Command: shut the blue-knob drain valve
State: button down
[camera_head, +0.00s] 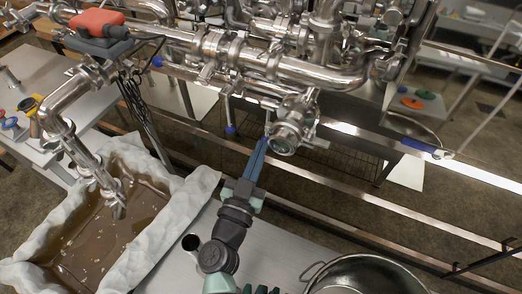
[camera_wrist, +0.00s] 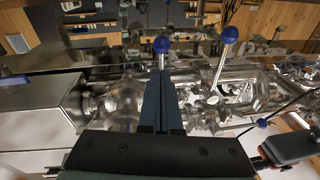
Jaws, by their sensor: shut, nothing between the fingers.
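In the wrist view, a blue knob (camera_wrist: 161,45) shows just past the tips of my gripper (camera_wrist: 162,75); I cannot tell whether they touch. A second blue knob (camera_wrist: 230,34) on a metal lever is to its right, and a third blue knob (camera_wrist: 263,123) is lower right. Which one is the drain valve is unclear. In the head view, my gripper (camera_head: 264,143) is shut and empty, its blue fingers beside a round steel pipe end (camera_head: 285,138). A blue knob (camera_head: 231,129) hangs on a lever to their left; another blue knob (camera_head: 156,61) is farther left.
Steel pipes (camera_head: 305,73) cross above my gripper. A cloth-lined basin (camera_head: 170,238) of brown liquid is at left, a steel pot (camera_head: 365,275) at lower right. A metal rail (camera_head: 350,233) runs across the middle. A red-topped block (camera_head: 97,22) is upper left.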

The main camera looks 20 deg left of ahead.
jog(key=shift+w+a+f+b, duration=0.15)
jog(key=shift+w+f+b, duration=0.15)
jog(key=shift+w+f, duration=0.4)
jog(key=shift+r, duration=0.1)
jog(key=shift+w+f, duration=0.3)
jog(key=shift+w, duration=0.4)
jog(key=s+d+f, duration=0.1)
jog(key=s, duration=1.1)
jog(key=shift+f, duration=0.2)
